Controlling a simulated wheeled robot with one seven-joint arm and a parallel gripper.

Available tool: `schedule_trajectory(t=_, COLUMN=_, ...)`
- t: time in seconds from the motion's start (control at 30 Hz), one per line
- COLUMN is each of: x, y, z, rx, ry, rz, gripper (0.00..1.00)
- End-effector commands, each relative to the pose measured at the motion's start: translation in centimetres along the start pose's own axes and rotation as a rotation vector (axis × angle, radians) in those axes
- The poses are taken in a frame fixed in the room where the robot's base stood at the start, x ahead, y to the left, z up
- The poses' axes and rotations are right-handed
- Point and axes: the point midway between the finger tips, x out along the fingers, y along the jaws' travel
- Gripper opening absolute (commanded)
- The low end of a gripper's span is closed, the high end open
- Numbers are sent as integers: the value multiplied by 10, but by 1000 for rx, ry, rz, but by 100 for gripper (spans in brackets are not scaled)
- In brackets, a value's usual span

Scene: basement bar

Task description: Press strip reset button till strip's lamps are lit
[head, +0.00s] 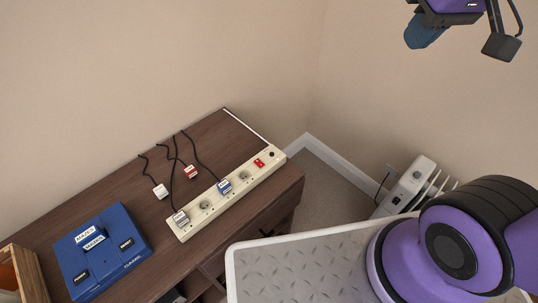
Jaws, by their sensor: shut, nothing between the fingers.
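A cream power strip (204,222) lies slantwise on the brown wooden cabinet top. Near its far right end are a red switch part (259,162) and a small dark round button (272,154). Whether any lamp on the strip glows is too small to tell. A grey-white plug (181,219) sits at the near left end and a blue plug (224,186) sits near the middle, with bare sockets between and beside them. My gripper (424,34) is at the top right, partly cut by the frame edge, shut and empty, well apart from the strip.
A white plug (160,192) and a red plug (191,172) lie loose with black cables behind the strip. A blue labelled box (103,252) and a wooden crate (26,272) stand left on the cabinet (215,135). A white heater (412,178) stands by the right wall.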

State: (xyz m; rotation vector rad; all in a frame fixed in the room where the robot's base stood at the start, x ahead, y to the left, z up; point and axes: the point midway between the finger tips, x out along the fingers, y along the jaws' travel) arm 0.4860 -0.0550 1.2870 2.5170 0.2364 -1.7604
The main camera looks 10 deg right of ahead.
Motion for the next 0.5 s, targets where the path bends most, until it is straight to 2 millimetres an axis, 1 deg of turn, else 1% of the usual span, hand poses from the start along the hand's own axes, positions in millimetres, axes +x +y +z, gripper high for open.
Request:
schedule_trajectory(t=0.03, x=10, y=-3, z=-6, rx=-21, ry=-22, rz=-11, gripper=0)
schedule_trajectory(t=0.2, x=40, y=-10, z=-23, rx=-88, ry=-78, rz=-36, gripper=0)
schedule_trajectory(t=0.5, x=98, y=-28, z=-45, rx=-213, ry=-176, rz=-48, gripper=0)
